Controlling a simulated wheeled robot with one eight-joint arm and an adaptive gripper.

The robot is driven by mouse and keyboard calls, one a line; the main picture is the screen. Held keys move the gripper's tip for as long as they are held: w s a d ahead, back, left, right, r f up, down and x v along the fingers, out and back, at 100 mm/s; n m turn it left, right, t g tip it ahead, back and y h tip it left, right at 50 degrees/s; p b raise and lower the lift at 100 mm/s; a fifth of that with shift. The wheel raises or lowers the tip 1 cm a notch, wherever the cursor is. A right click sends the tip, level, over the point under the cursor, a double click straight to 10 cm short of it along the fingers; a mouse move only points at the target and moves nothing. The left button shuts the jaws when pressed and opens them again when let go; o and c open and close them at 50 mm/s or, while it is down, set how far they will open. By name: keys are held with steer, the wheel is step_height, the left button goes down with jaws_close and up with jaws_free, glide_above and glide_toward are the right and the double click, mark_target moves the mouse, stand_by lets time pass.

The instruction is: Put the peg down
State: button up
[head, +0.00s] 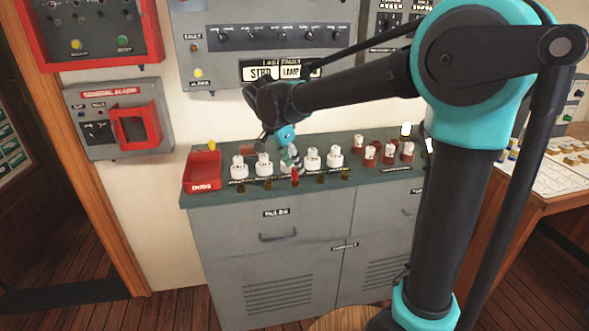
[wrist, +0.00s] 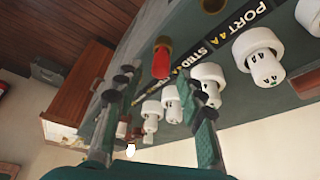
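A red peg (head: 295,175) is at the front of the grey-green cabinet top, in line with the row of brass-coloured round spots, below my gripper. In the wrist view the red peg (wrist: 162,62) is beside the black STBD label, just beyond the gap between my fingertips. I cannot tell how deep it sits. My gripper (head: 288,156) hangs low over the row of white sockets. In the wrist view my gripper (wrist: 157,82) has its two fingers well apart, with nothing between them touching both.
White lamp sockets (head: 239,168) stand in a row behind the peg, close to my fingers. A red DUDS tray (head: 202,172) stands at the left end. Several red-based white lamps (head: 389,152) stand at the right. The control panel wall rises behind.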

steer(key=v, duration=1)
steer(key=s+d+f+n+y, duration=0.2)
steer(key=s+d+f+n, duration=0.15)
steer(key=d+f, duration=1.05)
steer(key=s+d+f+n+t+y, duration=0.1)
steer(key=s+d+f+n, duration=0.5)
steer(key=s+d+f, duration=0.6)
steer(key=shift+s+d+f, duration=0.25)
steer(key=shift+d+f, duration=0.25)
steer(key=shift+d, duration=0.15)
